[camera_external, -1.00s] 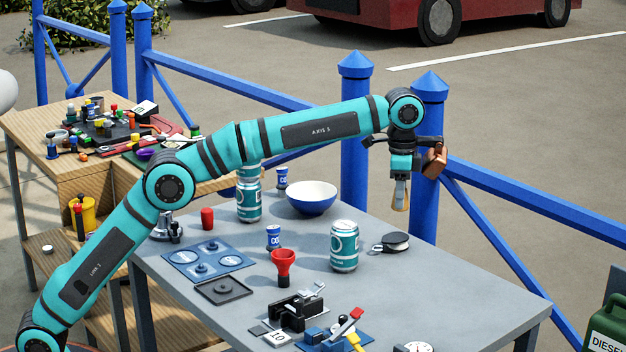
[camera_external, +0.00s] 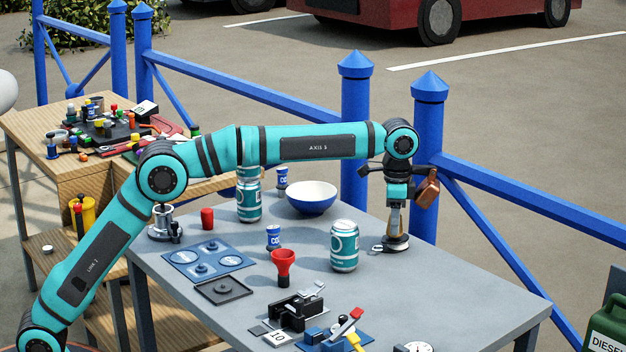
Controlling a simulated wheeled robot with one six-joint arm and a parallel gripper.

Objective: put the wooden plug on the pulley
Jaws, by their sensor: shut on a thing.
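The pulley (camera_external: 396,245), a low dark and pale disc-shaped block, lies on the grey table near its far right edge. The wooden plug (camera_external: 395,221), tan and tapered, points downward from my gripper (camera_external: 396,206). My gripper is shut on the plug, directly above the pulley. The plug's lower end is at the pulley's top and hides part of it. I cannot tell whether the two touch.
A teal can (camera_external: 344,247) stands close to the left of the pulley. A blue bowl (camera_external: 311,198) is farther left, and a blue post (camera_external: 427,160) rises just behind the table. The table's right front (camera_external: 470,300) is mostly clear.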

